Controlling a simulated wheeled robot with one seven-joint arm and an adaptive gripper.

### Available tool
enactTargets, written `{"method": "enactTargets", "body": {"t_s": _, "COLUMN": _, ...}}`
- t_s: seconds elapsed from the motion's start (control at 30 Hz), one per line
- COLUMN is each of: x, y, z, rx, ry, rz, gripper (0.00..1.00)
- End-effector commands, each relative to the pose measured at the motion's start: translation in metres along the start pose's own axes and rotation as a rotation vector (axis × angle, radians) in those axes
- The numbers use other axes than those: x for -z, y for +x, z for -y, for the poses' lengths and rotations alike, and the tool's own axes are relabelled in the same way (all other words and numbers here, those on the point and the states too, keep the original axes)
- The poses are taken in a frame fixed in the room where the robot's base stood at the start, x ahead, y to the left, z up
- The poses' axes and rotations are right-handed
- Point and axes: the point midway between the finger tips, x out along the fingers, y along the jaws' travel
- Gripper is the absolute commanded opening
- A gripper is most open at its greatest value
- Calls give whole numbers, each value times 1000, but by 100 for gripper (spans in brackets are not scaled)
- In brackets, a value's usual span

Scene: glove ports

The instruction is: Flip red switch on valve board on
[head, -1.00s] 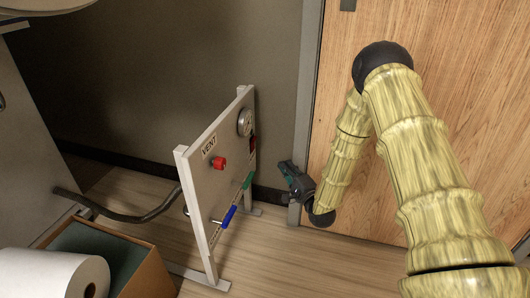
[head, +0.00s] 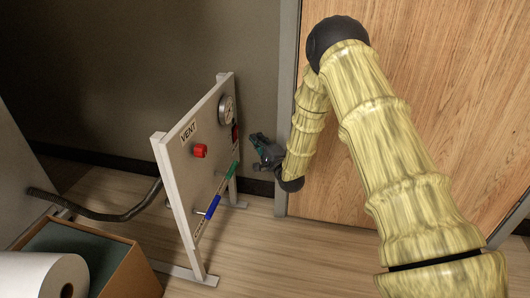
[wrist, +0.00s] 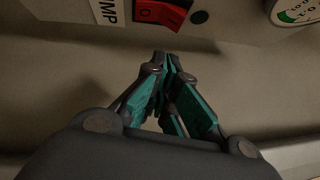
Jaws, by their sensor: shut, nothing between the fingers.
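The valve board (head: 181,171) stands upright on two feet, left of my arm in the head view. Its red switch (head: 235,132) is below the gauge, near the board's far edge. In the wrist view the red rocker switch (wrist: 160,12) shows at the top beside a partly cut-off label ending in "UMP". I cannot tell which way it is set. My gripper (head: 256,139) is just right of the switch, in front of the board face, with a small gap. In the wrist view its fingertips (wrist: 167,58) are together and empty, below the switch and apart from it.
The board also carries a gauge (head: 226,108), a red knob (head: 200,151), a green handle (head: 233,170) and a blue handle (head: 213,207). A dark hose (head: 110,216) runs behind it. A box (head: 125,262) and paper roll (head: 45,278) are at lower left; a wooden door is at right.

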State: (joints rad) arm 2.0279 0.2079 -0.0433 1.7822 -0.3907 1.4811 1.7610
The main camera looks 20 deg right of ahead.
Motion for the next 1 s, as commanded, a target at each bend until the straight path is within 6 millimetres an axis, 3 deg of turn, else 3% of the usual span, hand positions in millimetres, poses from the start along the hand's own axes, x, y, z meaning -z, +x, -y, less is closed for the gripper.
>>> {"method": "enactTargets", "body": {"t_s": 0.1, "x": -7, "y": 14, "z": -3, "rx": 1, "ry": -2, "rz": 4, "gripper": 0}}
{"method": "enactTargets", "body": {"t_s": 0.4, "x": -25, "y": 32, "z": -1, "rx": 0, "ry": -1, "rz": 1, "gripper": 0}}
{"method": "enactTargets", "body": {"t_s": 1.0, "x": -35, "y": 39, "z": 1, "rx": -9, "ry": -5, "rz": 6, "gripper": 0}}
